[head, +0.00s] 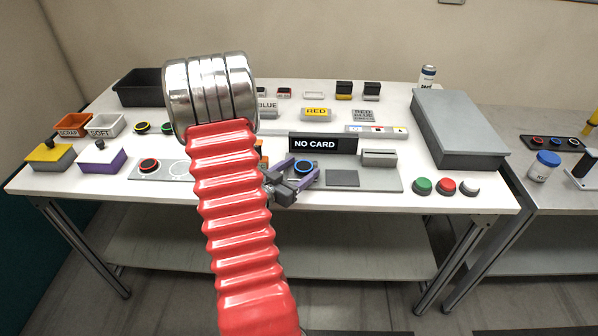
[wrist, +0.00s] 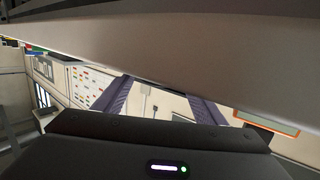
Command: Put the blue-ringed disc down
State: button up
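The blue-ringed disc (head: 303,167) is dark with a bright blue ring. In the head view it lies between the two purple fingers of my gripper (head: 301,174), at the grey panel below the NO CARD sign. The fingers stand apart, one on each side of the disc. I cannot tell whether they touch it, or whether the disc rests on the panel. In the wrist view the purple fingers of my gripper (wrist: 155,100) are spread, and a large grey surface hides their far ends. The disc does not show there.
The NO CARD sign (head: 316,143) stands just behind the gripper. A card reader (head: 380,158) is to the right. A plate to the left carries a red-ringed disc (head: 149,165). A large grey box (head: 459,128) fills the table's right side. My red arm hides part of the middle.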

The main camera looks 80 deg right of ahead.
jog(key=shift+r, duration=0.15)
jog(key=shift+v, duration=6.05)
